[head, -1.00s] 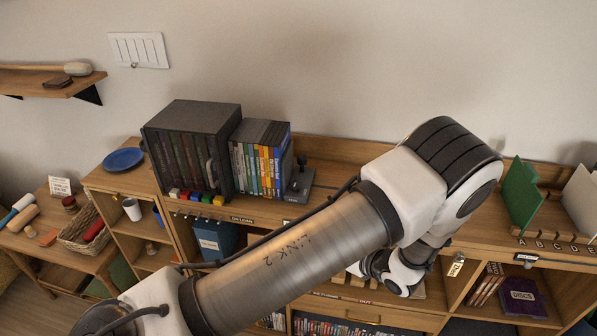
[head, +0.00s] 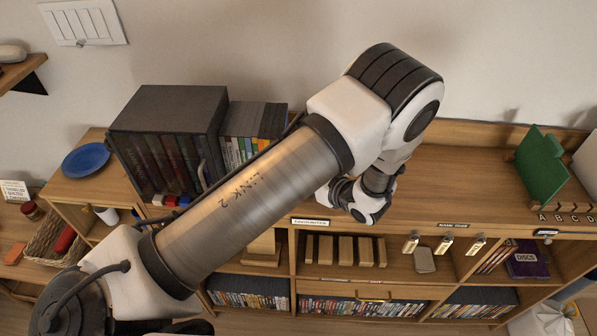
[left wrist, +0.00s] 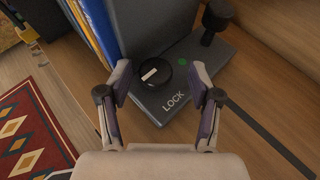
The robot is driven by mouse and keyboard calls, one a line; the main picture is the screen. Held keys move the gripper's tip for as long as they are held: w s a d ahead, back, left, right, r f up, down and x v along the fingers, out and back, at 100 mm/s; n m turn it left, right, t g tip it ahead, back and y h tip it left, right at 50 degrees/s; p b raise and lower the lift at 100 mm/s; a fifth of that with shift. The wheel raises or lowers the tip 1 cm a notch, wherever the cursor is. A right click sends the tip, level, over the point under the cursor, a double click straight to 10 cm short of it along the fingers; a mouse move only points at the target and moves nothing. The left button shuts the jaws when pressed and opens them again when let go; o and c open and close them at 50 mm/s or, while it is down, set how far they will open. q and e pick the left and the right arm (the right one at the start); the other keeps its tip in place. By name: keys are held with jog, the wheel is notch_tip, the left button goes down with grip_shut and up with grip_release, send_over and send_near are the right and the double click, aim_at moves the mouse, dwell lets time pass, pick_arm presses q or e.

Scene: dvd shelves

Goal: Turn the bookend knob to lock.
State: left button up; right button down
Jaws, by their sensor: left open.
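In the left wrist view, the dark grey bookend base (left wrist: 190,85) lies flat on the wooden shelf top, beside upright cases with blue and yellow spines (left wrist: 97,28). On it is a round black knob (left wrist: 163,82) with a white bar mark. The word LOCK (left wrist: 173,103) and a green dot (left wrist: 182,62) are on the base to the knob's right. My left gripper (left wrist: 160,85) is open, its fingers on either side of the knob in the picture; I see no contact. In the head view, my left arm hides the bookend and this gripper. My right gripper is out of view.
A black post with a round head (left wrist: 217,15) rises at the base's far end. In the head view, a dark case box (head: 165,120) stands left of the row of cases (head: 250,125). The shelf top (head: 450,185) to the right is mostly clear.

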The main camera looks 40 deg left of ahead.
pick_arm(q)
jog(key=shift+a, duration=0.1)
jog(key=shift+s+d+r, duration=0.2)
jog(key=shift+d, duration=0.05)
jog(key=shift+s+d+r, duration=0.2)
jog(key=shift+d, duration=0.05)
jog(key=c, duration=0.4)
jog(key=shift+d, duration=0.2)
grip_shut()
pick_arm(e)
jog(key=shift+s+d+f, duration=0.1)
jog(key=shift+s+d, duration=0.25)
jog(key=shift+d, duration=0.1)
pick_arm(q)
jog(key=shift+f, duration=0.1)
